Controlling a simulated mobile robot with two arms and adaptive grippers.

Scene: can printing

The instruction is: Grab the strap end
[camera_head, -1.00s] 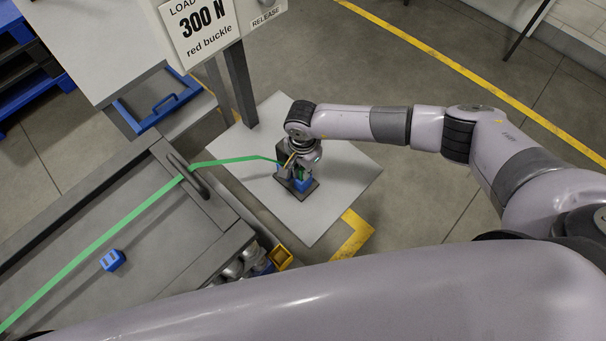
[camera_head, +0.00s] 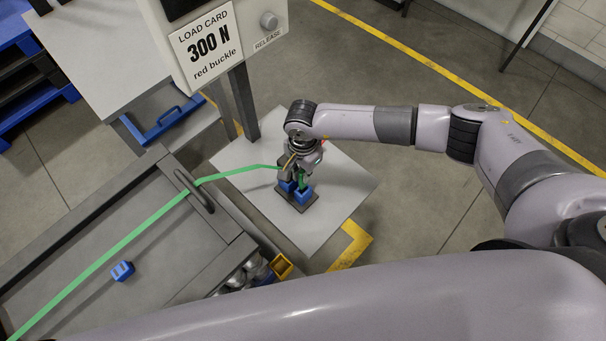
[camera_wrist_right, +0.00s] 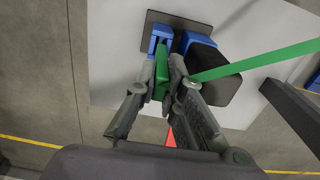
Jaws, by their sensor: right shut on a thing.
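The green strap (camera_head: 130,238) runs across the grey bench at the left, over a dark bar handle (camera_head: 195,190), to my right gripper (camera_head: 291,180). In the right wrist view, my right gripper (camera_wrist_right: 168,66) is shut on the green strap end (camera_wrist_right: 161,76). The strap's long part (camera_wrist_right: 262,62) leads off to the right from the fingers. Blue blocks (camera_head: 302,195) on a dark base plate (camera_head: 303,208) stand just below the fingertips. They also show ahead of the fingers in the wrist view. My left gripper is out of view.
A grey stand with the load card (camera_head: 208,46) and a release knob (camera_head: 268,20) rises behind. A white floor plate (camera_head: 335,220) lies under the blocks. A small blue buckle (camera_head: 122,271) lies on the bench.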

